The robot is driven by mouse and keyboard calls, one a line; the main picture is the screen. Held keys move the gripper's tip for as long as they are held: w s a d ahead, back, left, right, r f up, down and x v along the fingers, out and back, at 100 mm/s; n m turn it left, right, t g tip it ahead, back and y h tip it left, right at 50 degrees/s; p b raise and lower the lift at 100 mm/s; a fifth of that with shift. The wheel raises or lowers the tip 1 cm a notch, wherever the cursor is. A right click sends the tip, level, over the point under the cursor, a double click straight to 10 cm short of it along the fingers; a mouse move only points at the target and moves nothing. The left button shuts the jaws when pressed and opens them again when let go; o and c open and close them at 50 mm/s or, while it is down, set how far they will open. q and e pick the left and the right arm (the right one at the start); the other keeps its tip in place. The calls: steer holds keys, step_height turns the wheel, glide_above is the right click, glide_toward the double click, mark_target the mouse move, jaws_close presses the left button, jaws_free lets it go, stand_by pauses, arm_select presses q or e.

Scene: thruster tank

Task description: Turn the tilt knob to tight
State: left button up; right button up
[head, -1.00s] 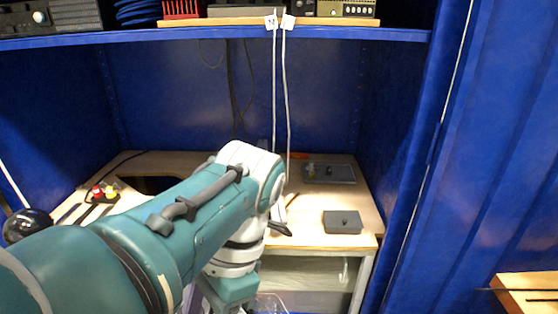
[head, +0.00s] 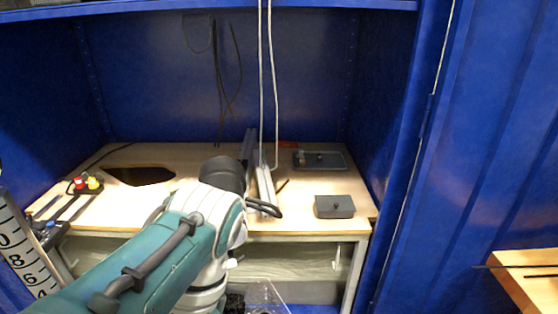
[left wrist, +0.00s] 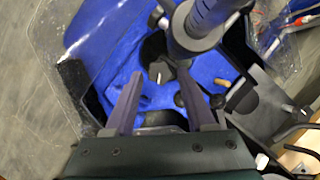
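In the left wrist view my left gripper (left wrist: 162,82) is open, its two purple-grey fingers apart with nothing clearly between them. A black knob-like part with a pale pin (left wrist: 160,71) shows just beyond the fingertips; contact cannot be told. A dark ribbed cylinder (left wrist: 208,18) stands above it to the right. Several other black parts lie around, over blue cloth (left wrist: 88,25). I cannot tell for sure which part is the tilt knob, and no tight marking is readable. In the head view my left forearm hides this gripper. My right gripper is not in view.
In the head view the wooden worktop (head: 110,215) holds a grey box with a small knob (head: 334,207), a dark tray (head: 334,161), red and yellow buttons (head: 86,184) and a cut-out. White cords (head: 263,80) hang down. A clear plastic container (head: 266,292) sits low in front.

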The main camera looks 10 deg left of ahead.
arm_select(q)
jaws_close()
stand_by(0.4)
